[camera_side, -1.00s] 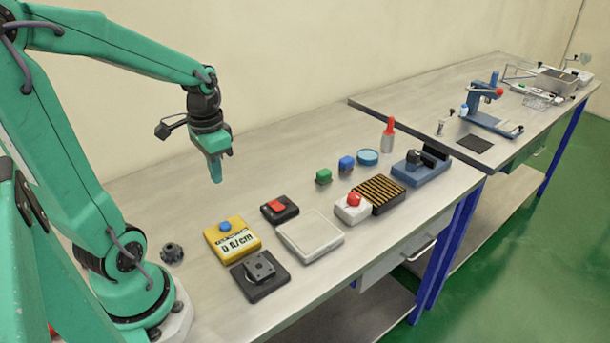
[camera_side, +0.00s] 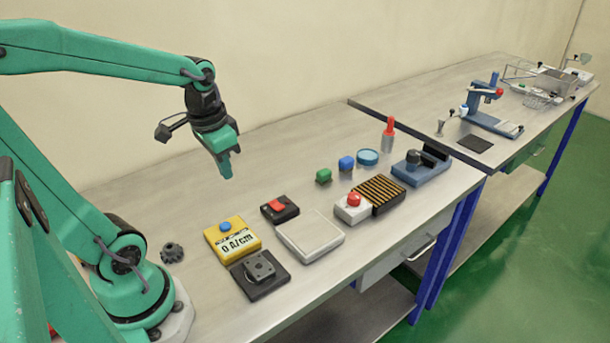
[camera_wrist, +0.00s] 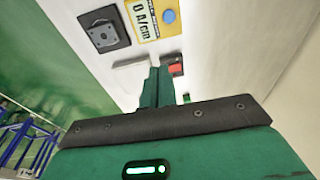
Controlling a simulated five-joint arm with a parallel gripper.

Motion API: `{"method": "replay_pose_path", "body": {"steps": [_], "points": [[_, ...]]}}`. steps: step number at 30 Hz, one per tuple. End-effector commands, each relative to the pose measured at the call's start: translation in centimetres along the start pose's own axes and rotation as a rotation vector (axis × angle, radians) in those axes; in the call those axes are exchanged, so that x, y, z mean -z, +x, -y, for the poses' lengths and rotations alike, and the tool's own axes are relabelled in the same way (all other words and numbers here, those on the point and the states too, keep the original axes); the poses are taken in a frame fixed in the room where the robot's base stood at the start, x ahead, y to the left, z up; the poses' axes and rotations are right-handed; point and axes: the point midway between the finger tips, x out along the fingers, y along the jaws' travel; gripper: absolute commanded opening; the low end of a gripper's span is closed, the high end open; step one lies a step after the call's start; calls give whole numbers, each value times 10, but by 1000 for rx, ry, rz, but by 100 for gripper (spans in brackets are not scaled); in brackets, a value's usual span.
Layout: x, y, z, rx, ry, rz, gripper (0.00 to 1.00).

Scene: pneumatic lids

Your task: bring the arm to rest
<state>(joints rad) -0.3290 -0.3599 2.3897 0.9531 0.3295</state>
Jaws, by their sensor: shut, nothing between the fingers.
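My gripper (camera_side: 227,175) is green, shut and empty. In the side view it hangs in the air above the back of the bench, pointing down, behind the yellow meter and the red-switch box. In the wrist view my gripper (camera_wrist: 160,72) points toward the pale tray, with its fingers together. Nothing touches it.
Below on the bench (camera_side: 140,210) are a yellow meter (camera_side: 233,239), a black mount plate (camera_side: 260,275), a red-switch box (camera_side: 280,208), a pale tray (camera_side: 310,237), a red-button box (camera_side: 353,208) and a striped block (camera_side: 382,194).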

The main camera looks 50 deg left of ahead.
Motion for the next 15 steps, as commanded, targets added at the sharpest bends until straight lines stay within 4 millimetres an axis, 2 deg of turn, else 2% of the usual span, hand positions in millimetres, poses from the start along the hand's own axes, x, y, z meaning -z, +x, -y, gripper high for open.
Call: {"method": "replay_pose_path", "body": {"steps": [9,15], "points": [[-2,-40,-52,-5,1,-216,0],[-8,-55,-73,-35,-7,-309,0]]}}
